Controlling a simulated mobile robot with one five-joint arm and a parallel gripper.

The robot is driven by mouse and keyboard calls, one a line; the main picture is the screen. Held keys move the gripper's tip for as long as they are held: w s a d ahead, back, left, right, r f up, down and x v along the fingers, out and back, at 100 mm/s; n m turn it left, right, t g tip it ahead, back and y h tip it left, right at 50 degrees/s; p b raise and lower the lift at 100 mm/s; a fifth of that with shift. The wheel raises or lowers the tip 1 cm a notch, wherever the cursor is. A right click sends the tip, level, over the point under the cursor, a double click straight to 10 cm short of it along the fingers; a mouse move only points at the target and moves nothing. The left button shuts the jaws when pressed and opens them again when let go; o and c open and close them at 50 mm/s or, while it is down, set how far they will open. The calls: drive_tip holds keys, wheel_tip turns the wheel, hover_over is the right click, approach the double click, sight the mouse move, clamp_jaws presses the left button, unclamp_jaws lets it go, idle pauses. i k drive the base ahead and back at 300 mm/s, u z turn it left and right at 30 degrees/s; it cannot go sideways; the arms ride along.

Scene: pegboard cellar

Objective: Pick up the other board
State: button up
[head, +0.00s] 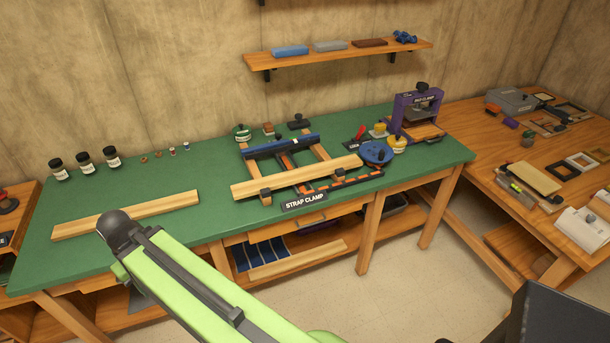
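A light wooden board (125,215) lies flat and alone on the left part of the green bench top (95,255). A second light board (295,177) lies across the front of the clamp frame labelled STRAP CLAMP (304,201). A blue-and-black bar (280,146) lies across the back of that frame. My green arm rises from the bottom edge, and its dark rounded end stands in front of the loose board's lower edge. No gripper fingers can be made out in the head view.
Several dark jars (84,161) stand at the bench's back left. A purple press (415,112) and a blue round strap reel (377,153) stand on the right. Another board (297,260) lies on the shelf below. A cluttered wooden table (480,125) adjoins on the right; the floor in front is clear.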

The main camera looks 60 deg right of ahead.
sight(250, 188)
drive_tip(key=u, duration=0.05)
drive_tip(key=i, duration=1)
drive_tip(key=z, duration=0.05)
